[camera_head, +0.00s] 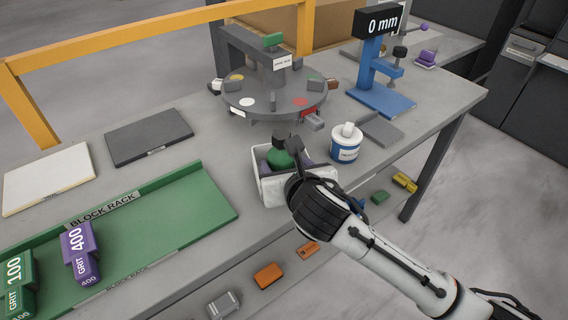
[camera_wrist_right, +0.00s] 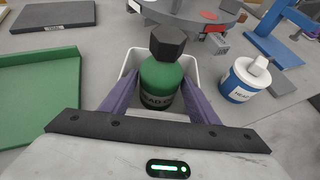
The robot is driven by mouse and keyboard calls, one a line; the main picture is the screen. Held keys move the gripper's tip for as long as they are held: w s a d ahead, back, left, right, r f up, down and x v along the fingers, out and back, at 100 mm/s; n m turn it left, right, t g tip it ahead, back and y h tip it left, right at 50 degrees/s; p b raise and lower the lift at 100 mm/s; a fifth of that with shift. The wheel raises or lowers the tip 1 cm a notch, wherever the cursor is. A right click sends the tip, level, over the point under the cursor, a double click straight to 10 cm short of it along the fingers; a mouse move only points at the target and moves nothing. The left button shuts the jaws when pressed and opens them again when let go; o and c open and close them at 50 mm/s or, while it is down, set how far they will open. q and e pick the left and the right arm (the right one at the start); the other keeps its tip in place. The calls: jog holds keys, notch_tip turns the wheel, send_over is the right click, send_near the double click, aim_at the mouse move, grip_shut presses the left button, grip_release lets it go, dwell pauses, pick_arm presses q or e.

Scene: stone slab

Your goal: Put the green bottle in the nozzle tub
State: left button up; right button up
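The green bottle (camera_head: 280,159) with a dark cap is at the white tub (camera_head: 271,192), which I take for the nozzle tub. In the right wrist view the bottle (camera_wrist_right: 160,82) looks upright, with the tub's pale rim (camera_wrist_right: 193,66) around its upper part. Its base is hidden, so I cannot tell whether it rests on the tub floor. My right gripper (camera_wrist_right: 161,88) is over the tub, with its purple fingers on either side of the bottle. Whether they press on it is unclear. My left gripper is not in view.
A white-and-blue container (camera_head: 346,143) stands just right of the tub. A round turntable (camera_head: 272,92) is behind it. A blue gauge stand (camera_head: 380,97) is at the back right. A green block rack (camera_head: 150,223) lies left. Blocks lie on a lower shelf.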

jog(key=shift+r, duration=0.1)
jog(key=shift+s+r, duration=0.2)
jog(key=shift+s, duration=0.05)
jog(key=v, duration=1.1)
jog(key=shift+s+p, duration=0.2)
jog(key=shift+p, duration=0.25)
